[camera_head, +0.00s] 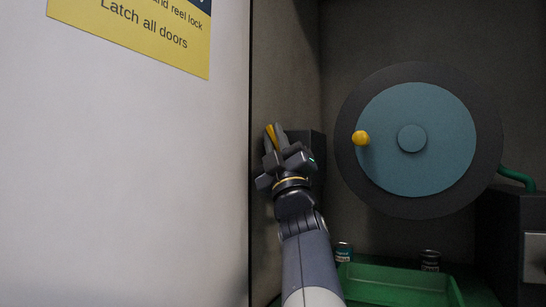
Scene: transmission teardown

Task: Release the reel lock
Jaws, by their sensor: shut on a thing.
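A yellow lever (271,136), which looks like the reel lock, shows at a dark box (310,146) on the left inner wall of the cabinet. My gripper (273,141) is at this lever and is shut on it. The fingers and wrist hide the lever's lower part and much of the box's front. To the right is a large reel (430,175) with a dark rim, a blue-grey face, a round hub and a yellow knob (361,138) on the left of its face. My gripper is apart from the reel.
A white panel or door (150,190) with a yellow sign (140,32) fills the left. A green tray (395,275) lies below the reel, with small cans (430,260) behind it. A dark box (505,230) with a green hose (517,178) stands at right.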

